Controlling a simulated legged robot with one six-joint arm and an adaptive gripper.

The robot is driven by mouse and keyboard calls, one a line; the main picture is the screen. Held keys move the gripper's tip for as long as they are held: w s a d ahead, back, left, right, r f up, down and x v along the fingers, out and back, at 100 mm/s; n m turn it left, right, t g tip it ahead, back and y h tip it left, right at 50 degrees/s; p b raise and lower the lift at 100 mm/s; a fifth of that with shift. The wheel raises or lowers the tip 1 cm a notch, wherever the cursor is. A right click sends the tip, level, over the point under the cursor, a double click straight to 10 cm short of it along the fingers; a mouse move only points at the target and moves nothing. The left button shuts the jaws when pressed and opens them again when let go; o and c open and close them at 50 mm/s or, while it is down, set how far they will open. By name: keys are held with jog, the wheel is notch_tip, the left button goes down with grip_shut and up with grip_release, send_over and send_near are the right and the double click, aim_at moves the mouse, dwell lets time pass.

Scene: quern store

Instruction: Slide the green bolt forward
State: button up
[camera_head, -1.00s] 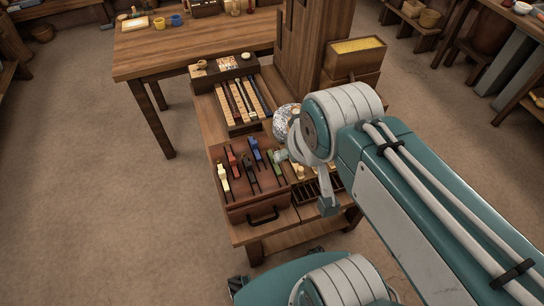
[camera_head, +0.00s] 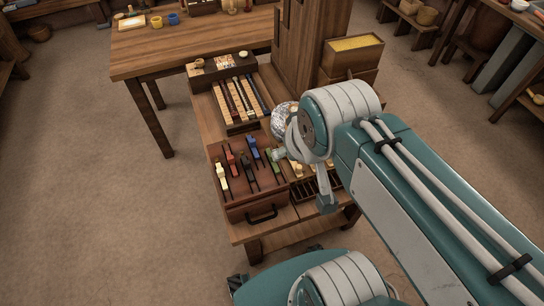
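The green bolt (camera_head: 272,157) is the rightmost of several coloured bolts on a brown slotted box on the low bench. My gripper (camera_head: 279,154) is a small pale grey shape at the green bolt's right upper side, low over the box. It partly covers the bolt. I cannot tell whether they touch. My arm links hide most of the gripper, and its fingers are too small to tell open from shut.
Blue (camera_head: 254,149), black (camera_head: 247,163), red (camera_head: 231,158) and cream (camera_head: 222,178) bolts stand left of the green one. A silvery round object (camera_head: 283,116) sits behind my gripper. A rack of rods (camera_head: 241,100) lies behind the box. A tall wooden cabinet (camera_head: 309,45) stands at the back.

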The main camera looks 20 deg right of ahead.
jog(key=w+d+f+g, duration=0.1)
jog(key=w+f+g, duration=0.15)
jog(key=w, duration=0.35)
jog(key=w+d+f+g, duration=0.1)
jog(key=w+f, duration=0.3)
jog(key=w, duration=0.3)
jog(key=w+f, duration=0.2)
jog(key=f, duration=0.6)
jog(key=w+d+f+g, duration=0.1)
jog(key=w+f, duration=0.2)
jog(key=f, duration=0.5)
jog(key=w+d+f+g, duration=0.1)
jog(key=w+f, duration=0.2)
jog(key=f, duration=0.6)
jog(key=shift+w+d, duration=0.1)
jog(key=shift+w, duration=0.1)
jog(key=shift+c, duration=0.3)
grip_shut()
